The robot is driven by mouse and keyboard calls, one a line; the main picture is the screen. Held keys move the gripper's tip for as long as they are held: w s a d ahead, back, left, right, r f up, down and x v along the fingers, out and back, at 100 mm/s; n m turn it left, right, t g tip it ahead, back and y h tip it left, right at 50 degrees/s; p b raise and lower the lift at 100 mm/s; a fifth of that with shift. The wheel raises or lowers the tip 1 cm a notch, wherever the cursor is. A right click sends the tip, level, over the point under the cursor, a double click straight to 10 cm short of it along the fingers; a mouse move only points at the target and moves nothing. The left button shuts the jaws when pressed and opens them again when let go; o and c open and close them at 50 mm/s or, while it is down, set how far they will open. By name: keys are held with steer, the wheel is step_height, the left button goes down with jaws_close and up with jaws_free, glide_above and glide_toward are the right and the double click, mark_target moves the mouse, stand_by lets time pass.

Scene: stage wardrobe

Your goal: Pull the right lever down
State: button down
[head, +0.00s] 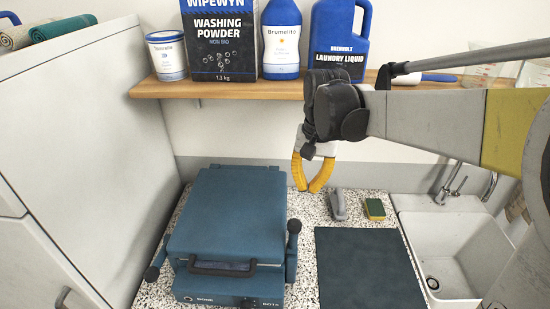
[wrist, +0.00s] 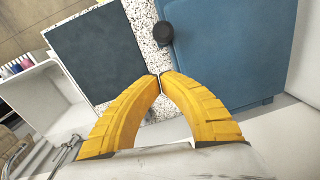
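The blue machine (head: 228,215) sits on the speckled counter with its lid closed and a handle at the front. Its right lever (head: 293,227) stands up at the machine's right side, with a round black knob on top. The knob of the right lever (wrist: 164,33) also shows in the wrist view, just beyond my fingertips. The left lever (head: 152,273) sits lower, at the machine's left side. My gripper (head: 309,190) has yellow fingers pointing down, above and behind the right lever. In the wrist view my gripper (wrist: 160,75) has its fingertips together, with nothing between them.
A dark mat (head: 368,270) lies right of the machine. A grey stapler-like object (head: 338,205) and a sponge (head: 375,209) lie behind it. A sink (head: 445,245) is at right. A wooden shelf (head: 225,90) with detergents hangs above. A white cabinet (head: 85,150) stands left.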

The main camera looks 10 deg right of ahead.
mark_target(293, 238)
steer(key=w, duration=0.1)
steer(key=w+p, duration=0.1)
steer(key=w+d+g, duration=0.1)
steer(key=shift+r+m, duration=0.4)
steer(key=shift+s, duration=0.15)
steer(key=s+a+f, duration=0.1)
steer(key=s+f, duration=0.1)
steer(key=f, duration=0.3)
steer(key=s+a+f+b, duration=0.1)
steer(key=f, duration=0.4)
steer(key=shift+s+a+f, duration=0.35)
steer(key=shift+s, duration=0.05)
steer(key=shift+s, duration=0.1)
